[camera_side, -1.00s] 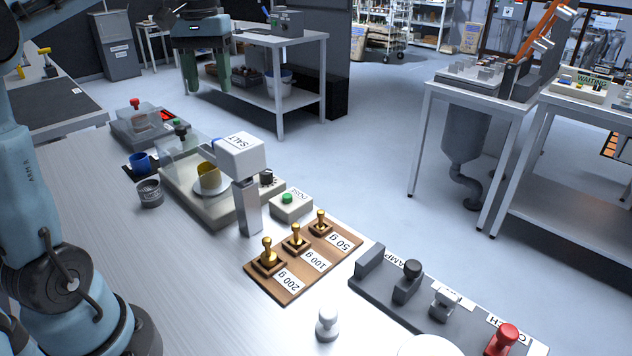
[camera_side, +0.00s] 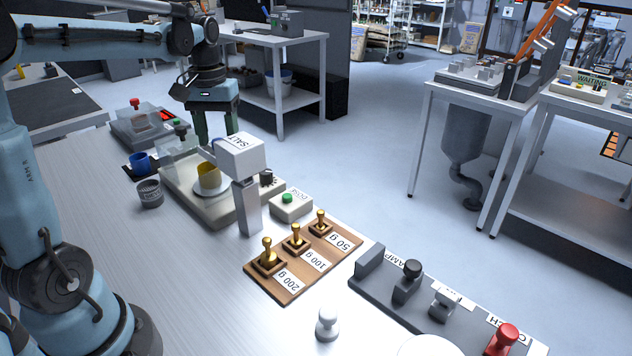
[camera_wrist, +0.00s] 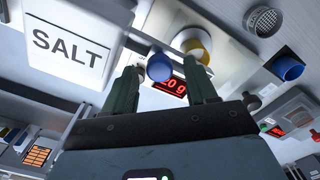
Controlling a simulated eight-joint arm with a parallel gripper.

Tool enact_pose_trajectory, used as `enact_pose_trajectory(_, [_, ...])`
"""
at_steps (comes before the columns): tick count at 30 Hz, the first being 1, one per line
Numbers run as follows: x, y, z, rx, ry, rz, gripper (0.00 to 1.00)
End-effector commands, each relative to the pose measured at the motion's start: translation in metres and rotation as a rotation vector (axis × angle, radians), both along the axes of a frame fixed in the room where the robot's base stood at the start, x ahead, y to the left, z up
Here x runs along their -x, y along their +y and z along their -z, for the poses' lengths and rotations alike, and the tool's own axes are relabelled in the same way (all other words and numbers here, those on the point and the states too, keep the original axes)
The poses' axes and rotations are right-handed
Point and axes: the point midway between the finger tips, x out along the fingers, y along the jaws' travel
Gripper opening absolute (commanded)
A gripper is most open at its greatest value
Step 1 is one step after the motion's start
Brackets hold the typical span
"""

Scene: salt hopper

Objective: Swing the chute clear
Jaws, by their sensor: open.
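The white salt hopper (camera_side: 242,155), marked SALT, stands on a grey post over the scale (camera_side: 235,210); its label panel fills the upper left of the wrist view (camera_wrist: 70,45). A yellow cup (camera_side: 208,177) sits on the scale's round white plate. The chute's blue knob (camera_wrist: 159,67) shows between my fingers in the wrist view, with the pale chute running up behind it. My gripper (camera_side: 216,135) is open, its green fingers pointing down behind the hopper in the side view. In the wrist view my gripper (camera_wrist: 161,82) has one finger on each side of the knob; contact cannot be told.
A blue cup (camera_side: 140,163) and a grey tin (camera_side: 150,193) stand left of the scale. The dose box (camera_side: 290,206) with a green button and a wooden board (camera_side: 300,280) of brass weights lie to the right. A red scale readout (camera_wrist: 170,87) is partly hidden by the knob.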

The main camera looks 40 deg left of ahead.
Motion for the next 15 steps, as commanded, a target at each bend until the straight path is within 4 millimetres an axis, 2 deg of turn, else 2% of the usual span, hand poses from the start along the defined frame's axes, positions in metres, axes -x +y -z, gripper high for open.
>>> enact_pose_trajectory(7, [-0.0001,0.0001,0.0006,0.0,0.0,0.0,0.57])
enact_pose_trajectory(15, [-0.0001,0.0001,0.0005,0.0,0.0,0.0,0.17])
